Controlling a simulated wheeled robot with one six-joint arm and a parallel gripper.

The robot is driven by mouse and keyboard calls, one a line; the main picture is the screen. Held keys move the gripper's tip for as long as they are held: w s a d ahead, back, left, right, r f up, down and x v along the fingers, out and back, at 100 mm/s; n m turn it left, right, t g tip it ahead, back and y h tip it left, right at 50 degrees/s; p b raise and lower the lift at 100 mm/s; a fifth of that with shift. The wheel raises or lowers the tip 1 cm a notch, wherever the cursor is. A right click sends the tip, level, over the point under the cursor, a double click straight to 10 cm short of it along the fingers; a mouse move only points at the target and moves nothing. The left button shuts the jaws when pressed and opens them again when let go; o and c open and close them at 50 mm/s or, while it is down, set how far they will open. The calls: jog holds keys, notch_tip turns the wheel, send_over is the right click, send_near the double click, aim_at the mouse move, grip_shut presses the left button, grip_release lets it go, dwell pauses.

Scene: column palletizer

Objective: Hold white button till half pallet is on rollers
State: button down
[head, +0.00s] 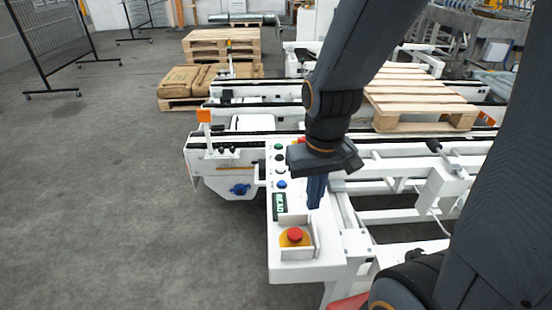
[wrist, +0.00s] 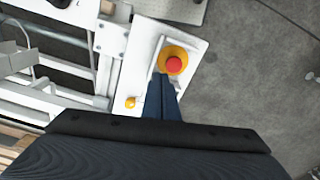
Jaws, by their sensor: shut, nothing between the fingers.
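The white control panel (head: 285,255) stands in front of the conveyor, with a column of small buttons near its far end. I cannot make out for certain which of them is the white button. A blue button (head: 282,184) and a green button (head: 279,146) show clearly. My gripper (head: 315,206) points down over the panel, shut and empty, right of the small display (head: 280,203). In the wrist view its fingertips (wrist: 161,77) are near the red emergency stop (wrist: 173,65); contact cannot be told. A wooden pallet (head: 420,95) lies on the conveyor at the right, partly hidden by my arm.
The red emergency stop (head: 295,235) sits on a yellow base at the panel's near end. An orange lamp or button (wrist: 131,102) shows in the wrist view. Behind the conveyor are stacked pallets (head: 222,45) and brown sacks (head: 190,79).

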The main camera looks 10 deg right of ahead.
jog(key=shift+w, duration=0.3)
jog(key=shift+w+d, duration=0.1)
jog(key=n+t+y+p, duration=0.5)
jog(key=n+t+p, duration=0.2)
jog(key=n+p, duration=0.6)
send_over(281, 170)
jog(key=b, duration=0.2)
jog(key=f+n, duration=0.2)
jog(key=shift+s+d, duration=0.2)
jog(key=shift+d, duration=0.15)
notch_tip(281, 170, down, 9)
jog(key=b, duration=0.6)
jog(key=shift+r+b, duration=0.1)
jog(key=shift+b, duration=0.3)
